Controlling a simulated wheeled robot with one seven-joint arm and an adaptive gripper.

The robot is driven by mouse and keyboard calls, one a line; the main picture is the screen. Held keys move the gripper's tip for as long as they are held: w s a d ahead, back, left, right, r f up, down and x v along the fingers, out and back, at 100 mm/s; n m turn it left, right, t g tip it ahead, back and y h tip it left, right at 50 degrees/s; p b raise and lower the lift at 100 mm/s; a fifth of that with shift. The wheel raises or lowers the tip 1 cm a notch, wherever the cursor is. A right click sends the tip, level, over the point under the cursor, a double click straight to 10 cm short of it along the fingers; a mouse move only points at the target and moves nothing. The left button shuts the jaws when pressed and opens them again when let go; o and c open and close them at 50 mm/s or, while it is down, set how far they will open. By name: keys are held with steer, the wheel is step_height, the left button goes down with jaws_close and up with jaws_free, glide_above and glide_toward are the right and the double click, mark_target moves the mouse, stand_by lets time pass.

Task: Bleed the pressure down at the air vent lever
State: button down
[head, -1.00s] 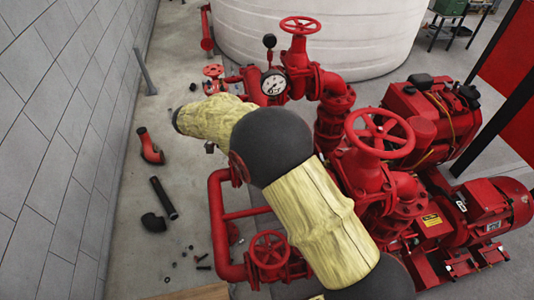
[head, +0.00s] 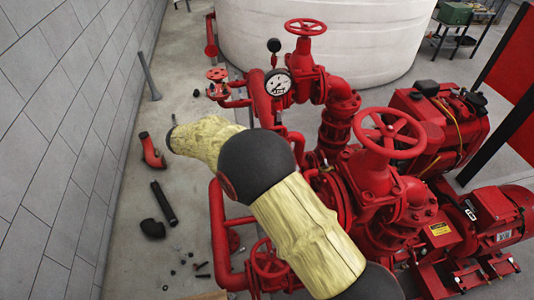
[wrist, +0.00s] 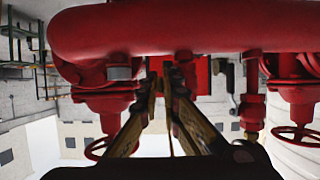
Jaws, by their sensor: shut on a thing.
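In the wrist view my gripper (wrist: 168,70) has its two long fingers brought together at the edge of a thick red pipe (wrist: 200,32). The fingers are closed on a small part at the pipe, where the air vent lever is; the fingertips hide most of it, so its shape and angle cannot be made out.
A large red handwheel (head: 390,130) and a smaller one (head: 305,27) rise from the pipework. A red motor (head: 490,215) stands at right, a white tank (head: 330,40) behind. A red elbow (head: 152,150) and a black pipe (head: 164,202) lie on the floor near the grey wall.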

steer(key=c, duration=2.3)
jaws_free()
steer(key=shift+s+d+f, duration=0.15)
steer(key=shift+d+f, duration=0.05)
steer(key=shift+d, duration=0.15)
steer(key=shift+a, duration=0.1)
steer(key=shift+r, duration=0.1)
steer(key=v, duration=1.2)
steer(key=shift+r, duration=0.1)
